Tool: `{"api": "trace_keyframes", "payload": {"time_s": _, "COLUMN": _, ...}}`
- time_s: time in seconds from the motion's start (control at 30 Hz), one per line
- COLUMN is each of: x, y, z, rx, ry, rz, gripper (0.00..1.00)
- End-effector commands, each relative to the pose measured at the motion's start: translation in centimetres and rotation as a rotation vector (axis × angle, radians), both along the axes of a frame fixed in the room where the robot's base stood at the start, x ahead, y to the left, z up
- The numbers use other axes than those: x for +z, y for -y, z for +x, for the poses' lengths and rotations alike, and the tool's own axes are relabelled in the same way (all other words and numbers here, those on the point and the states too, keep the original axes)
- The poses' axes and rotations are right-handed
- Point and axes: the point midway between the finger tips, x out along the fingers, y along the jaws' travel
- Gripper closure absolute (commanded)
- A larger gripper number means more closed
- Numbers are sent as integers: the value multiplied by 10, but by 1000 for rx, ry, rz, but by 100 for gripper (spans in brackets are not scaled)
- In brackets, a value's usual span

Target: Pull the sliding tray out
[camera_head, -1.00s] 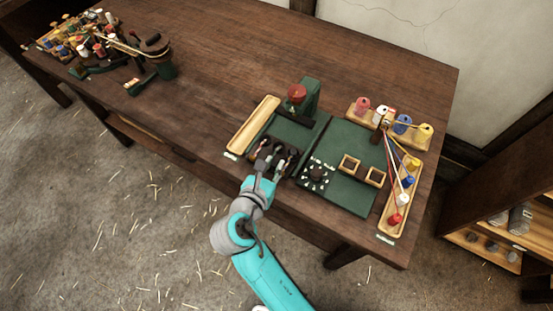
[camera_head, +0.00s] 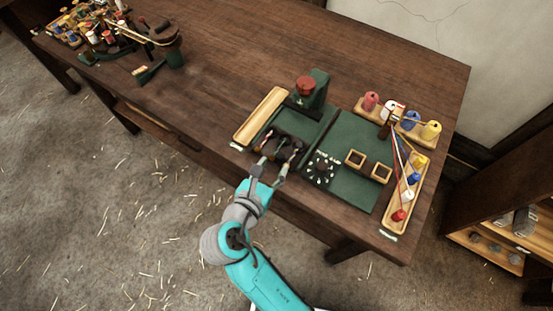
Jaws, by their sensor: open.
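My gripper (camera_head: 271,167) is open at the front edge of the table, its two fingers apart with nothing seen between them. The fingertips reach the near side of a dark block (camera_head: 281,148) with small rods or hooks; whether they touch it cannot be told. The block sits at the front of a green board (camera_head: 300,126). I cannot tell for certain which part is the sliding tray. One narrow wooden tray (camera_head: 262,115) lies empty left of the board. Another wooden tray (camera_head: 396,222) at the right holds coloured spools.
A green post with a red knob (camera_head: 305,86) stands behind the block. Spools on a wooden rack (camera_head: 371,101) stand at the back right. The middle of the table (camera_head: 235,65) is clear.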

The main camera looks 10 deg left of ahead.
Motion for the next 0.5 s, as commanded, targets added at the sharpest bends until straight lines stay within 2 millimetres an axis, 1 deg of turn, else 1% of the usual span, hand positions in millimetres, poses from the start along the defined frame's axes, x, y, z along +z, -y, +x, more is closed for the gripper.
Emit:
{"api": "trace_keyframes", "payload": {"time_s": 0.03, "x": 3, "y": -3, "z": -7, "rx": 4, "ry": 1, "rz": 0, "gripper": 52}}
{"api": "trace_keyframes", "payload": {"time_s": 0.2, "x": 8, "y": -5, "z": -20, "rx": 1, "ry": 0, "rz": 0, "gripper": 52}}
{"api": "trace_keyframes", "payload": {"time_s": 0.5, "x": 10, "y": -5, "z": -24, "rx": 0, "ry": 0, "rz": 1, "gripper": 52}}
